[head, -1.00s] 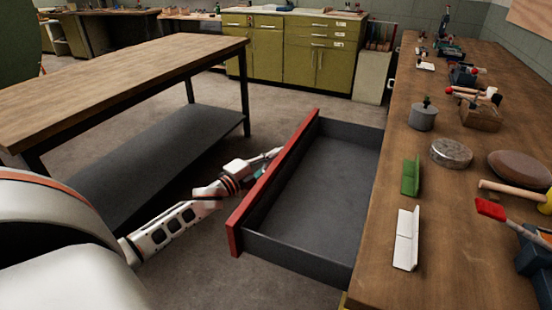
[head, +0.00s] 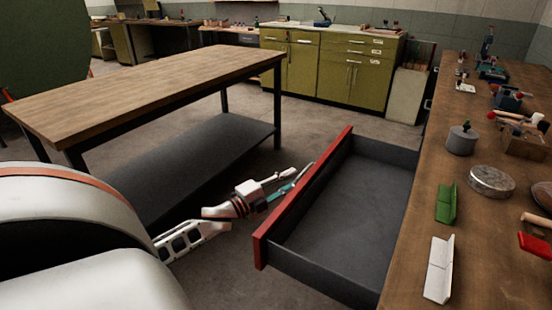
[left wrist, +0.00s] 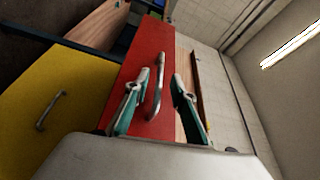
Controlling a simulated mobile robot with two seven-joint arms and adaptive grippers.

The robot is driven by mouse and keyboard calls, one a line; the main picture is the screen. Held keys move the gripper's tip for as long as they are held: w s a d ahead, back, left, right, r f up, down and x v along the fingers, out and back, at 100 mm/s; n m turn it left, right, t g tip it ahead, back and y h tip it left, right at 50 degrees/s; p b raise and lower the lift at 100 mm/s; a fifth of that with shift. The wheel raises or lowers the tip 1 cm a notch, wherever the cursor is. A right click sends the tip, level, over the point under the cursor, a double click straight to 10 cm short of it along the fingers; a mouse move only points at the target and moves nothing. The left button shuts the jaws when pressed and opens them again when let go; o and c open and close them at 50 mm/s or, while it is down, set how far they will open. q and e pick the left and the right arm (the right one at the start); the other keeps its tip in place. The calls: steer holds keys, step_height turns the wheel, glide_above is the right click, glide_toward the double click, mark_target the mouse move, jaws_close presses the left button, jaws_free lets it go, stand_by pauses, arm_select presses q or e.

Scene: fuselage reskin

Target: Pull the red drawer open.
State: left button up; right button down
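The red drawer stands pulled well out of the workbench, its red front (head: 303,196) and empty dark grey inside (head: 350,198) showing in the head view. In the left wrist view, the red front (left wrist: 150,48) carries a silver bar handle (left wrist: 158,85). My left gripper (head: 301,169) is just outside the front. In the left wrist view, its two teal-and-grey fingers (left wrist: 161,78) are spread apart, one on each side of the handle, with gaps and no grip on it. The handle is hidden in the head view. My right gripper is not in view.
The wooden workbench (head: 400,270) on the right carries a green angle piece (head: 446,203), a white one (head: 438,270) and a round tin (head: 491,181). A wood-topped table (head: 150,85) stands left. A yellow drawer front (left wrist: 45,110) is beside the red one.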

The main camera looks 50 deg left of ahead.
arm_select(q)
steer(key=s, duration=0.5)
steer(key=shift+s+a+f, duration=0.2)
steer(key=shift+s+a, duration=0.1)
steer(key=shift+s, duration=0.05)
stand_by(0.3)
